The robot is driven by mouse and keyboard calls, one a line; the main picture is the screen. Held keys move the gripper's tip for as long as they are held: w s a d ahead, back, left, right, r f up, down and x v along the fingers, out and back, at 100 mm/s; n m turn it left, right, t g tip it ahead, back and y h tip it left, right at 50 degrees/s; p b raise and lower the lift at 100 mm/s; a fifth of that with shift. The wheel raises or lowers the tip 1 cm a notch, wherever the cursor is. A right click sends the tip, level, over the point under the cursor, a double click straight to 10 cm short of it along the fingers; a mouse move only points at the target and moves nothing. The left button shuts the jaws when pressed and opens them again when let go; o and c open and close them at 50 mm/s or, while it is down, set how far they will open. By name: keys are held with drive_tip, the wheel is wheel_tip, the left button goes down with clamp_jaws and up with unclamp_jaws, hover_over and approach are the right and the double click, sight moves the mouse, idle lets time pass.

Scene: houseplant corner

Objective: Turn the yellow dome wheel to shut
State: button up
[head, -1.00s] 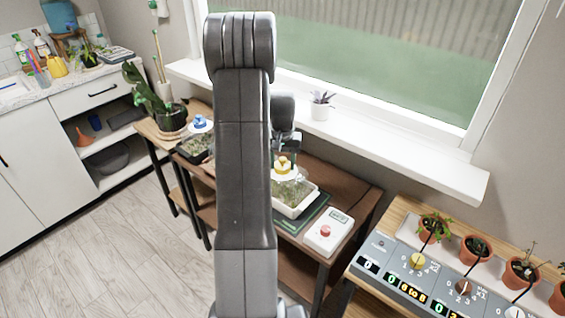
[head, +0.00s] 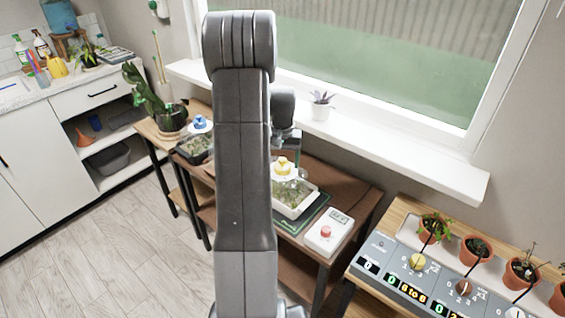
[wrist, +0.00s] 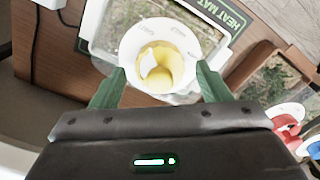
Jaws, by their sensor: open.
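The yellow dome wheel (head: 283,167) sits on top of a clear dome over a seedling tray (head: 294,204) on the bench. In the wrist view the yellow wheel (wrist: 158,68) has a raised grip and a white lettered dial (wrist: 190,42) around it; the lettering is too blurred to read surely. My gripper (wrist: 160,72) is open, its green fingers apart on either side of the wheel in that view, with no contact visible. In the head view my arm hides part of the dome, and my gripper's fingers cannot be made out.
A green heat mat (head: 318,212) lies under the tray. A white box with a red knob (head: 325,232) stands to its right. A second dome with a blue wheel (head: 199,122) is at left. The window sill (head: 400,135) runs behind.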

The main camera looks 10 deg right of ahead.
wheel_tip(320, 180, up, 13)
idle(0.3)
drive_tip(key=shift+f, duration=0.1)
wheel_tip(320, 180, down, 14)
drive_tip(key=shift+r, duration=0.1)
idle(0.6)
drive_tip(key=shift+r, duration=0.1)
